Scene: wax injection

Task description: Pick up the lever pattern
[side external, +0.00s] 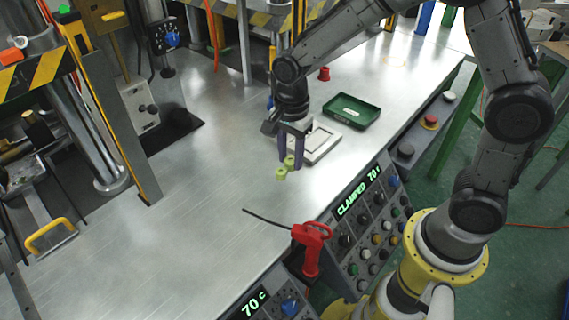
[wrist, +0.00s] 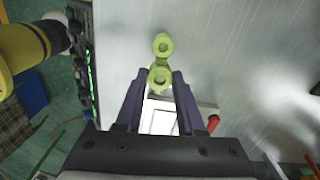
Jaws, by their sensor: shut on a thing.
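The lever pattern (side external: 281,173) is a small yellow-green piece with two ringed ends. My gripper (side external: 289,163) is shut on it, just in front of a pale mould plate on the metal bench. In the wrist view the lever pattern (wrist: 162,62) sticks out beyond the purple fingers (wrist: 160,82), with its nearer ring between the tips and its far ring free. I cannot tell whether it is touching the bench or just above it.
The pale mould plate (side external: 322,146) lies beside my gripper, with a green tray (side external: 351,111) behind it. A red-handled tool (side external: 311,240) stands at the bench's front edge by the control panels. The bench's left middle is clear.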

